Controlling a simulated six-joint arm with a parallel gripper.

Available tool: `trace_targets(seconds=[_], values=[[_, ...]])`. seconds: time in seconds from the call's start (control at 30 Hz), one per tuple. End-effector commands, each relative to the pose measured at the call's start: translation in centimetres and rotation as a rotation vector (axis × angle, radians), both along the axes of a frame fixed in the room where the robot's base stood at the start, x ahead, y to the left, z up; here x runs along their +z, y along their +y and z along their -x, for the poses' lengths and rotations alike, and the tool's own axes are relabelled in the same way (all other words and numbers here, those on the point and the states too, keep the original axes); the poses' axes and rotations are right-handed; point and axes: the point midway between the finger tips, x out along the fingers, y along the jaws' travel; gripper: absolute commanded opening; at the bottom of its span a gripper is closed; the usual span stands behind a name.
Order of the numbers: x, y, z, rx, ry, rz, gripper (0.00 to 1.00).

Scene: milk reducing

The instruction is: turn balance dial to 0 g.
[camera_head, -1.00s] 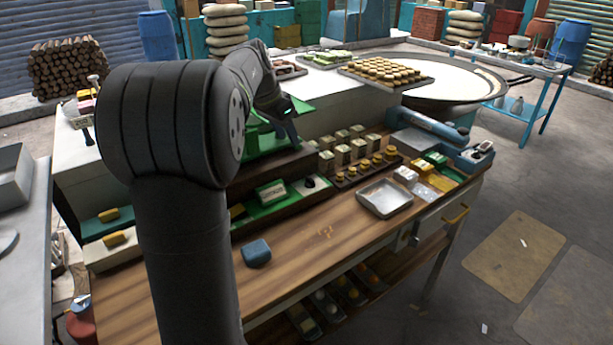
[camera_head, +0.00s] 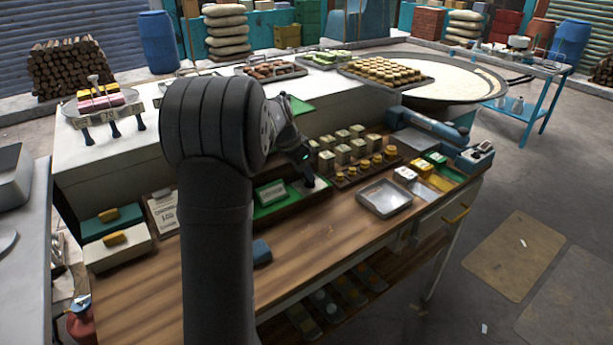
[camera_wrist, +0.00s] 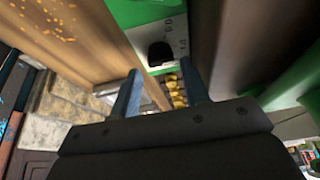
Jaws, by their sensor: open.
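The balance (camera_head: 271,193) is a green unit with a pale label, set in a dark tray at the back of the wooden counter. Its dial, a black knob (camera_wrist: 160,55), sits on a grey plate with printed marks (camera_wrist: 176,30) in the wrist view. The marks are too small and tilted to read surely. My gripper (camera_wrist: 160,67) is open, with its two blue-grey fingers apart and the knob just beyond and between their tips. I cannot tell whether they touch it. In the head view my gripper (camera_head: 308,181) reaches down at the balance's right end and hides the dial.
Right of the balance stand several small weights (camera_head: 364,168) on a dark rack and a metal tray (camera_head: 385,199). A blue block (camera_head: 262,251) lies on the counter, partly behind my arm. The counter front (camera_head: 330,230) is clear.

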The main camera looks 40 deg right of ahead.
Motion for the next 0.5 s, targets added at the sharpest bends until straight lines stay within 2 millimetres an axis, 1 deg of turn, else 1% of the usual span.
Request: trace_targets(seconds=[0.03, 0.1, 0.2, 0.5], values=[[-0.7, -0.3, 0.0, 0.000, 0.001, -0.001, 0.42], [-1.5, -0.6, 0.0, 0.000, 0.001, -0.001, 0.42], [-2.2, -0.9, 0.0, 0.000, 0.000, 0.000, 0.42], [-2.6, -1.1, 0.0, 0.000, -0.001, 0.001, 0.42]])
